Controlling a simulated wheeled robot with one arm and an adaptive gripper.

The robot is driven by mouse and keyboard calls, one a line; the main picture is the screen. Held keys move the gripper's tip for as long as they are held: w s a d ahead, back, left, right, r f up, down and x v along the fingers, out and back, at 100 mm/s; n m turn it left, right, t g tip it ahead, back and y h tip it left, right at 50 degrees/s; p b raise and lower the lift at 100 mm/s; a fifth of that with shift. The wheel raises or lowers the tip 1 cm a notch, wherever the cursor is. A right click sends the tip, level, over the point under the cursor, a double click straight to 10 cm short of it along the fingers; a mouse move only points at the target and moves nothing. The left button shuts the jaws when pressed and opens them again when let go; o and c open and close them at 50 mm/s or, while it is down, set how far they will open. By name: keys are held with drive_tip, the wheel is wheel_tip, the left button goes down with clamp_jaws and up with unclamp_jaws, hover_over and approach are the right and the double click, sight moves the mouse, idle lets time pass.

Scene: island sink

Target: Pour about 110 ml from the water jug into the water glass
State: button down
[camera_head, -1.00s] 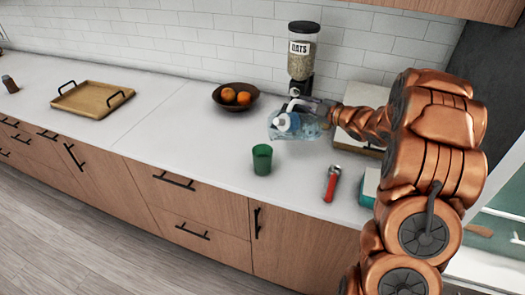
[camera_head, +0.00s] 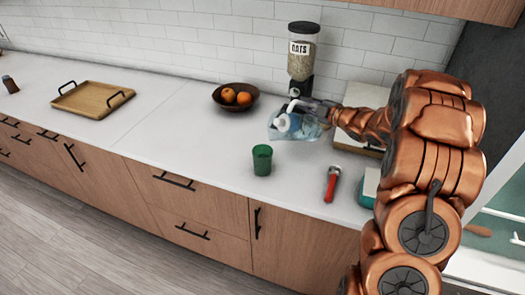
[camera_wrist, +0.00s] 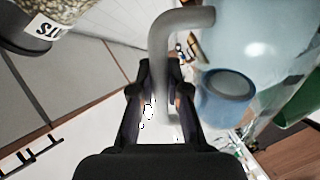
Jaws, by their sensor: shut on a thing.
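The water jug (camera_head: 307,128) is clear pale blue with a blue lid or spout part. It is held tilted above the counter, behind and slightly right of the green water glass (camera_head: 262,160), and apart from it. The glass stands upright on the counter; its contents cannot be made out. My gripper (camera_head: 316,106) is shut on the jug's handle. In the wrist view, the fingers (camera_wrist: 160,92) close around the grey handle (camera_wrist: 168,45), with the jug body (camera_wrist: 255,45) to the right. No stream of water shows.
A red-handled item (camera_head: 332,184) and a teal box (camera_head: 370,187) lie to the right of the glass. A wooden tray (camera_head: 92,101) sits far left. The counter left of the glass is clear.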

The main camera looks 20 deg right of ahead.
sight(315, 105)
drive_tip(key=shift+w+d+f+m, duration=0.1)
drive_tip(key=shift+d+f+m, duration=0.25)
drive_tip(key=shift+f, duration=0.2)
drive_tip(key=shift+w+d+f+m, duration=0.1)
drive_tip(key=shift+d+f+m, duration=0.2)
drive_tip(key=shift+f, duration=0.25)
drive_tip(key=shift+w+d+f+m+y, duration=0.1)
drive_tip(key=shift+d+f+m+y, duration=0.15)
drive_tip(key=shift+f+m, duration=0.3)
drive_tip(key=shift+w+d+f+m+y, duration=0.2)
drive_tip(key=shift+d+m, duration=0.3)
drive_tip(key=shift+m, duration=0.5)
drive_tip(key=shift+w+d+r+m+y, duration=0.25)
drive_tip(key=shift+d+r+m, duration=0.15)
drive_tip(key=shift+d+m, duration=0.25)
drive_tip(key=shift+w+d+r+m, duration=0.25)
drive_tip(key=shift+d+r+m, duration=0.45)
drive_tip(key=shift+r+m, duration=0.3)
drive_tip(key=shift+w+d+r+m+t+y, duration=0.15)
drive_tip(key=shift+d+r+m+t+y, duration=0.2)
drive_tip(key=shift+r+m, duration=0.35)
drive_tip(key=shift+w+d+r+m, duration=0.1)
drive_tip(key=shift+r+m, duration=0.05)
drive_tip(key=shift+m, duration=0.4)
drive_tip(key=shift+d+r+m, duration=0.1)
drive_tip(key=shift+m, duration=0.4)
